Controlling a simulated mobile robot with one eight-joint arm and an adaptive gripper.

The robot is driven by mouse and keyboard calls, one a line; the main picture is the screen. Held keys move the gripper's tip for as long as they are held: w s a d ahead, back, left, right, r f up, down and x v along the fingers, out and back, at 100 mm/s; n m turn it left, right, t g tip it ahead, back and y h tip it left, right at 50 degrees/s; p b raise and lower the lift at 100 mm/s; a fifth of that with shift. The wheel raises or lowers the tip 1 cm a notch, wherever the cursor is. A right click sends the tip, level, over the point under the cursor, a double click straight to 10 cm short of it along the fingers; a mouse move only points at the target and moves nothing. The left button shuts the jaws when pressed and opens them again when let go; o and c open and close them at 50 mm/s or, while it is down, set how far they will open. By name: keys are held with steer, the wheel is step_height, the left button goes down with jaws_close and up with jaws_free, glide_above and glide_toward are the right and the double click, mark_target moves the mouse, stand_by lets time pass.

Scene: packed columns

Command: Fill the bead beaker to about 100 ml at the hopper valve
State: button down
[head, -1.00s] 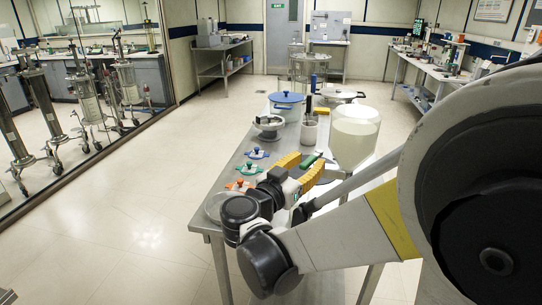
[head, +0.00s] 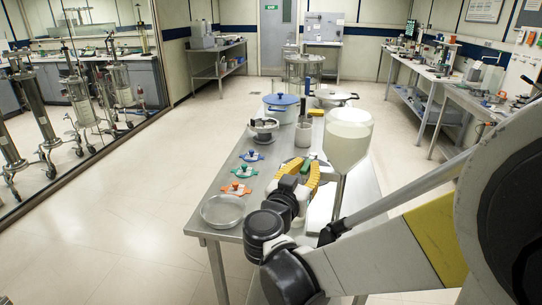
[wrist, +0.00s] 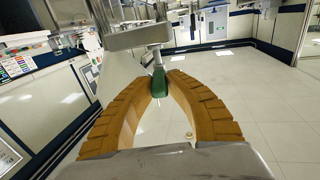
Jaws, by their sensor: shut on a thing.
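The hopper (head: 348,138) is a clear, funnel-bottomed vessel of pale beads above the right side of the steel table (head: 203,232). My gripper (wrist: 158,80) has yellow-orange, ribbed fingers that curve together at the tips around a green handle (wrist: 159,84). A metal stem runs up from that handle. In the head view my gripper (head: 306,167) is left of the hopper's cone, over the table, with a green piece (head: 319,161) at its tips. I cannot clearly make out the bead beaker or its fill level. The hopper's outlet is partly hidden by my arm.
A round clear dish (head: 222,210) lies at the table's near left corner. Behind it are orange, green and blue knobbed clamps (head: 236,188), a round metal device (head: 263,130), a blue-lidded pot (head: 282,108) and a grey cup (head: 303,134). The floor left of the table is clear.

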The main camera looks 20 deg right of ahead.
steer(key=n+t+y, duration=0.1)
steer(key=s+d+n+t+y, duration=0.1)
steer(key=shift+d+y+p, duration=0.2)
steer(key=shift+y+p, duration=0.1)
steer(key=shift+p, duration=0.05)
steer(key=shift+n+t+y, duration=0.5)
steer(key=c, duration=1.3)
jaws_free()
steer(key=shift+c, duration=0.2)
steer(key=shift+s+a, duration=0.1)
steer(key=v, duration=1.1)
steer(key=shift+s+a, duration=0.2)
steer(key=shift+s, duration=0.15)
